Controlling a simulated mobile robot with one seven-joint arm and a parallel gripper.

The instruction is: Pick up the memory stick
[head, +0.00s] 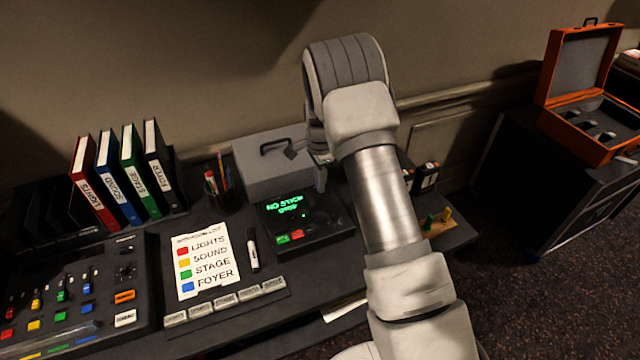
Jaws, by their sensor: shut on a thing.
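My gripper (318,164) is at the front right of the grey metal box, above the recorder. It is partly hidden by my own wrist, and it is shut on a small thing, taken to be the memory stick. A small dark piece (291,152) shows just left of the gripper against the box; I cannot tell for sure that it is the stick. The black recorder (318,232) below has a green display that reads "NO STICK".
The grey box (262,178) with a handle stands close by the gripper. Colored binders (118,172), a pen cup (222,190), a label sheet (206,262), a marker (252,248) and a mixing desk (75,295) fill the left. A wooden board (452,238) with colored pegs lies right of my arm. An open orange case (590,140) stands far right.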

